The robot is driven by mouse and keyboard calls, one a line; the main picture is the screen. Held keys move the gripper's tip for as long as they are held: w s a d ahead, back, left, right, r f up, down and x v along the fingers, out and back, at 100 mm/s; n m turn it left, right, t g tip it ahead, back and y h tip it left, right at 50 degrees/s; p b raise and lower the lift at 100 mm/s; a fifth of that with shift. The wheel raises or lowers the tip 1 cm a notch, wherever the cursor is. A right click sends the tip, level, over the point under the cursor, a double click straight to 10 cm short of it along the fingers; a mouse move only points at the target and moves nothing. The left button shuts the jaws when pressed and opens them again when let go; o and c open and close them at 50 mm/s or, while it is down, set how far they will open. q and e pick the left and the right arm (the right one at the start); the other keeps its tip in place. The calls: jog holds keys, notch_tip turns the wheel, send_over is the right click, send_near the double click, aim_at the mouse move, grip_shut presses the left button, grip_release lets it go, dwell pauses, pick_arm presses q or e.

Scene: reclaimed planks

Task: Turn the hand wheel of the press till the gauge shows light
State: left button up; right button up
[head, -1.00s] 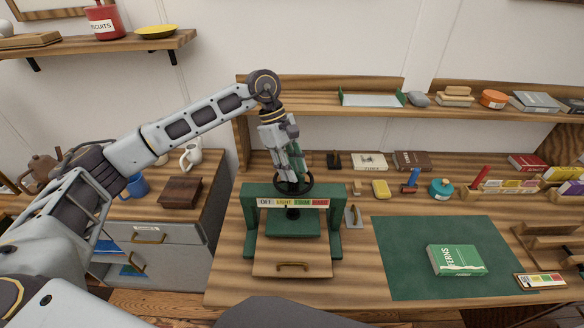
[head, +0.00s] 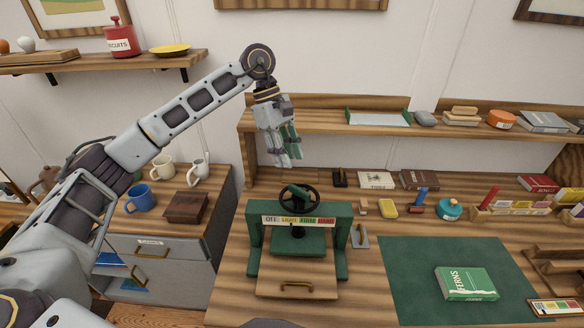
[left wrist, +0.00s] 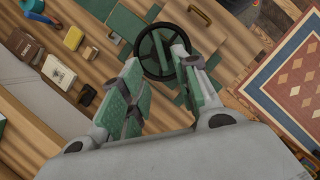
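The green press (head: 341,245) stands on the bench, with a dark hand wheel (head: 299,197) on top. Its gauge strip (head: 299,220) reads OFF, LIGHT, FIRM and HARD from left to right; I cannot make out where its pointer stands. My left gripper (head: 283,163) hangs above and slightly behind the wheel in the head view, clear of it. Its fingers are apart and empty. In the left wrist view the wheel (left wrist: 168,53) shows beyond the open fingertips (left wrist: 160,60). My right gripper is out of view.
A yellow block (head: 388,208) and a teal pot (head: 449,209) stand farther right. A green mat (head: 415,275) holds a green book (head: 466,283). A shelf (head: 320,123) runs behind.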

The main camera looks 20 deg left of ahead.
pick_arm(q)
jog(key=shift+v, duration=1.2)
dwell(0.9)
